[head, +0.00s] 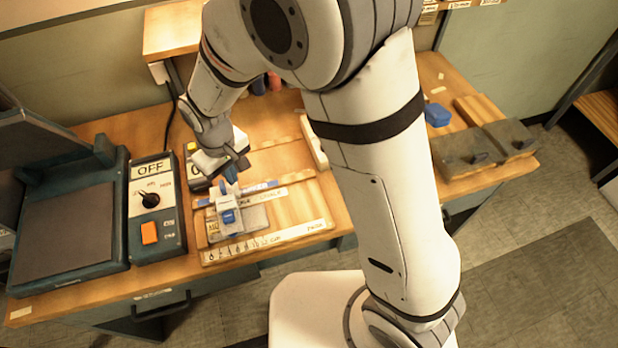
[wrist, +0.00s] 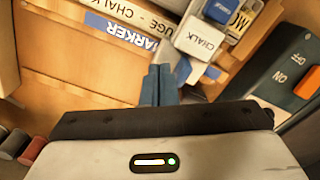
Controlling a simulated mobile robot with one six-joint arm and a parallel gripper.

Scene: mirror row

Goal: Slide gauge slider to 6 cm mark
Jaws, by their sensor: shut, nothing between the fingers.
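The gauge is a wooden board with a white numbered scale strip (head: 265,243) along its front edge. A pale slider with a blue part (head: 228,214) sits over the left part of the board, above the low end of the scale. Its exact reading is too small to tell. My gripper (head: 232,184) is shut and empty, just behind the slider. In the wrist view the blue-grey fingertips (wrist: 161,84) are together, close to a white block marked CHALK (wrist: 201,38). Whether they touch it, I cannot tell. The numbered scale is not readable in the wrist view.
A control box (head: 156,208) with a dial marked OFF and an orange switch stands left of the gauge. A dark flat-topped machine (head: 68,228) is further left. Grey lidded boxes (head: 468,152) stand at the right. The board right of the slider looks clear.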

